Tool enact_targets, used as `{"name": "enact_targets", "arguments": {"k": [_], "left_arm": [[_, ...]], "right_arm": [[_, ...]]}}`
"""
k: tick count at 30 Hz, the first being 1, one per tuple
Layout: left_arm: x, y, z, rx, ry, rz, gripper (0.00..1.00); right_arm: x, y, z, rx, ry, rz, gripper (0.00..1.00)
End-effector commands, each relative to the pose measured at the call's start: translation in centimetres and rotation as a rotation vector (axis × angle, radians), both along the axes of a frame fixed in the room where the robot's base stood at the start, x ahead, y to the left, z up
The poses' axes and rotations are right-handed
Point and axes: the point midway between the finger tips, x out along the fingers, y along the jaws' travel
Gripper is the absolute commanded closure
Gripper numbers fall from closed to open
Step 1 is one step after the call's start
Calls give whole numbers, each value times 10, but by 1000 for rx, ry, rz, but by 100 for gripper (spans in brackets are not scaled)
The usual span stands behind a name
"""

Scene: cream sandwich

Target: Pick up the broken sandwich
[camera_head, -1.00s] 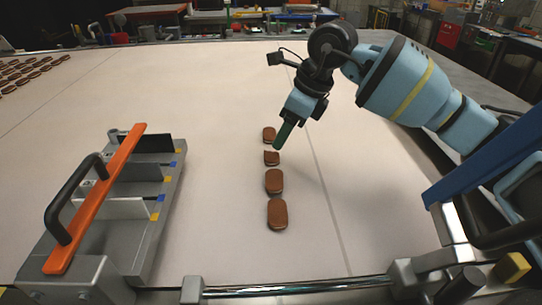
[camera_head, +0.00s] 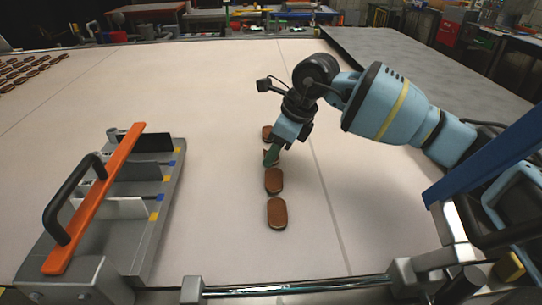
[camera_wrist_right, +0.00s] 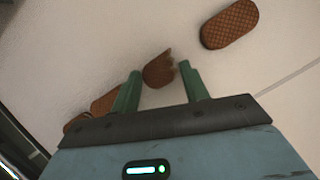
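The broken sandwich (camera_wrist_right: 158,71) is brown with a jagged end. In the right wrist view it lies on the pale surface between the fingertips of my right gripper (camera_wrist_right: 160,78). The fingers are apart, with gaps to the sandwich. In the head view my right gripper (camera_head: 271,157) is down over the second spot of the row and hides most of the broken sandwich. My left gripper is not in view.
Whole sandwiches lie in the same row: one behind (camera_head: 267,132) and two in front, the nearer one (camera_head: 277,213) and another (camera_head: 273,181). A grey tray with dividers and an orange handle bar (camera_head: 108,190) stands at the left. Several sandwiches (camera_head: 22,72) lie far left.

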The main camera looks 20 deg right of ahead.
Motion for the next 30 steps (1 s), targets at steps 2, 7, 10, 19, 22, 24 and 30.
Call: {"name": "enact_targets", "arguments": {"k": [2,7,10,19,22,24,30], "left_arm": [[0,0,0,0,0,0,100],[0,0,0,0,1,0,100],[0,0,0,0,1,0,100],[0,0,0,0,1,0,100],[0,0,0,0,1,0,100],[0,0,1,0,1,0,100],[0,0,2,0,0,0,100]], "right_arm": [[0,0,0,0,0,0,66],[0,0,0,0,0,0,82],[0,0,0,0,0,0,82],[1,0,17,1,-3,-1,82],[1,0,35,1,-5,0,82],[1,0,49,1,-5,-1,82],[0,0,82,1,-3,-1,82]]}}
